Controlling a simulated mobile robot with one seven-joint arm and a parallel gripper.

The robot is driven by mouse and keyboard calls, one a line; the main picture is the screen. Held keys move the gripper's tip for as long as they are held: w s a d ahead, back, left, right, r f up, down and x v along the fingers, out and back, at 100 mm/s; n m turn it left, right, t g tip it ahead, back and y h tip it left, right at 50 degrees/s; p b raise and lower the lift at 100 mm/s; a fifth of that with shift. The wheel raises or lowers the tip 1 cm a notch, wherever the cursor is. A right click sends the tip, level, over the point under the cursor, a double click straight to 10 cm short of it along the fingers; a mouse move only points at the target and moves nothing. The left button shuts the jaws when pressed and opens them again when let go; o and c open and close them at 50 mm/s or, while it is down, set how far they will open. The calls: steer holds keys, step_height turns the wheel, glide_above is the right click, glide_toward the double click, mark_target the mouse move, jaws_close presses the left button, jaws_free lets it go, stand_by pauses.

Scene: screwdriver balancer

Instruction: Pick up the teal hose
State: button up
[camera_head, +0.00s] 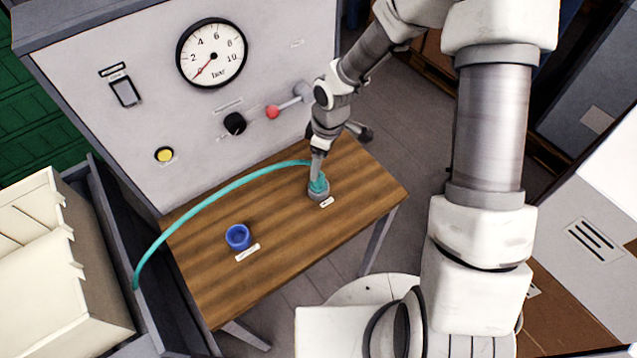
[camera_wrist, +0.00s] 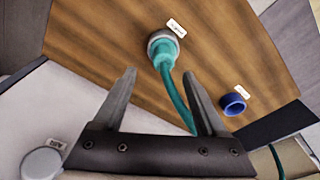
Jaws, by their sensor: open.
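The teal hose (camera_head: 222,200) arcs over the wooden table from the left edge to a grey round holder (camera_head: 318,193) near the table's right side. Its end sits in that holder, partly hidden by my gripper in the head view. In the wrist view the hose (camera_wrist: 173,92) runs from the holder (camera_wrist: 162,42) down behind the right finger. My gripper (camera_wrist: 163,95) is open, its fingers spread and empty. In the head view my gripper (camera_head: 317,165) is above or beside the holder; the exact gap is unclear.
A blue cup-like holder (camera_head: 238,237) stands left on the table (camera_head: 290,235), each holder with a label by it. Behind stands a grey panel with a gauge (camera_head: 211,53), a black knob (camera_head: 234,124), a red-tipped lever (camera_head: 273,112) and a yellow button (camera_head: 164,155).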

mark_target(319, 184)
steer(key=shift+s+a+f, duration=0.1)
steer(key=shift+f, duration=1.45)
steer(key=shift+s+a+f, duration=0.1)
steer(key=shift+f, duration=1.45)
jaws_close()
